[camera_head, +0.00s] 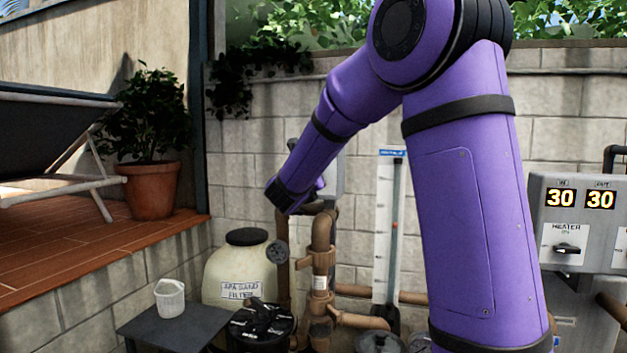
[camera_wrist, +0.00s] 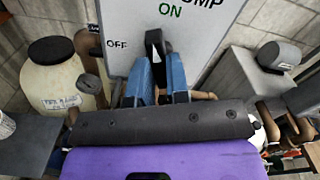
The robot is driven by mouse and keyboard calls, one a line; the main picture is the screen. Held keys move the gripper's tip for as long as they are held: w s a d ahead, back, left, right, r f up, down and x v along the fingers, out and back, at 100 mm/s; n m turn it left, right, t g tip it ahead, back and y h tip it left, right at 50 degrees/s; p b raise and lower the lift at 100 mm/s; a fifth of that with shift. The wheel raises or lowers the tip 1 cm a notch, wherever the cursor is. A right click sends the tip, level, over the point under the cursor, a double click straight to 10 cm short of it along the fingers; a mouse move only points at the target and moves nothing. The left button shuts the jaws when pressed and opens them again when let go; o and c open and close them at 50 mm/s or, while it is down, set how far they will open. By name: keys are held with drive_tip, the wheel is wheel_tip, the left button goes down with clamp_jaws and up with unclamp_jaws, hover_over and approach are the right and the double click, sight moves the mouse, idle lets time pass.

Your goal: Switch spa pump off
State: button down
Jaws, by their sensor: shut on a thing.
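The spa pump switch box (camera_wrist: 200,40) is a light grey panel on the wall, lettered "PUMP", a green "ON" at the top and "OFF" at the left. Its black switch handle (camera_wrist: 154,42) points up towards "ON". My gripper (camera_wrist: 158,72) has its two blue fingers either side of the handle and is shut on it. The fingers hide the lower part of the handle. In the head view the box (camera_head: 334,172) is mostly hidden behind my purple forearm, and the handle does not show.
A cream sand filter tank (camera_head: 240,278) and brown pipes (camera_head: 322,265) stand below the box. A heater panel (camera_head: 580,222) reading "30 30" is at the right. A potted plant (camera_head: 152,190) stands on the left terrace.

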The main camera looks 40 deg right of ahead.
drive_tip(key=n, duration=1.4)
drive_tip(key=c, duration=1)
unclamp_jaws()
drive_tip(key=v, duration=0.7)
